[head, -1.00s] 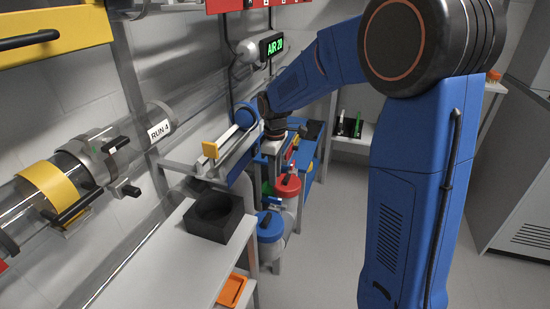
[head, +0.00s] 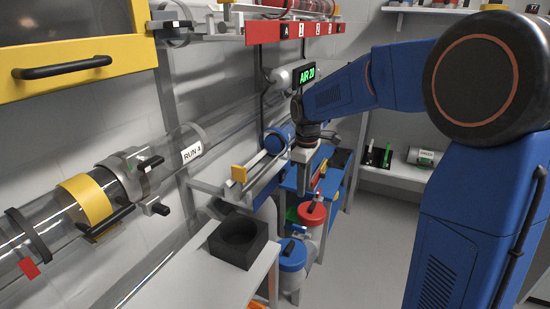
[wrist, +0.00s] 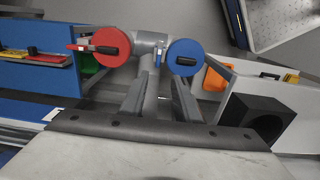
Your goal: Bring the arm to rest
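My blue arm (head: 345,85) reaches from the right side of the head view towards the middle, bent at a large dark joint. My gripper (head: 312,172) hangs down at its end, in front of the blue bench and close to the red-lidded canister. In the wrist view my gripper (wrist: 160,98) shows two grey fingers set apart, with nothing held between them. Grey pipework and the floor show beyond the fingers. In the head view the fingertips are small and partly lost against the bench.
A red-lidded canister (head: 312,214) and a blue-lidded canister (head: 293,255) stand below my gripper. A black block with a round hole (head: 243,240) sits on the white table (head: 188,272). A clear tube labelled RUN 4 (head: 192,152) runs along the wall. Open floor (head: 370,250) lies right of the canisters.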

